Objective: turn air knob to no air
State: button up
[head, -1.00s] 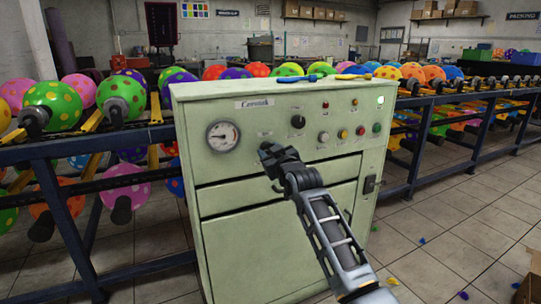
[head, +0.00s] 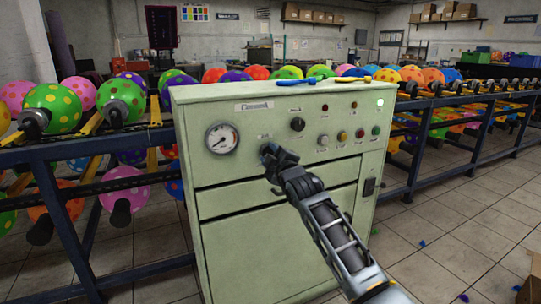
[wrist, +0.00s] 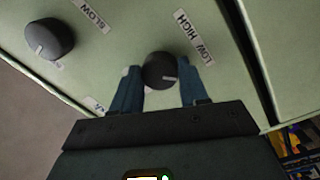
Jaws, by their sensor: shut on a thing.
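The air knob (wrist: 160,70) is a round black knob on the pale green cabinet (head: 260,255). In the wrist view a white label with LOW and HIGH is beside it, and its light pointer mark faces right. My gripper (head: 268,152) is at the cabinet's front, right of the round gauge (head: 222,138). Its two blue-grey fingers are closed on both sides of the air knob in the wrist view. In the head view my gripper hides this knob. The gauge needle points to the lower left.
A second black knob (head: 298,124) is to the upper right, marked SLOW in the wrist view. Coloured buttons (head: 342,136) and a latch (head: 369,187) are further right. Balloon racks (head: 70,215) flank the cabinet. The tiled floor in front is mostly clear.

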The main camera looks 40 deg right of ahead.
jog(key=shift+f+n, duration=0.15)
jog(key=shift+n, duration=0.15)
jog(key=o, duration=1.1)
jog(key=shift+c, duration=0.2)
jog(key=shift+s, duration=0.15)
jog(key=v, duration=0.7)
jog(key=shift+s+p, duration=0.25)
jog(key=shift+p, duration=0.2)
jog(key=shift+a, duration=0.15)
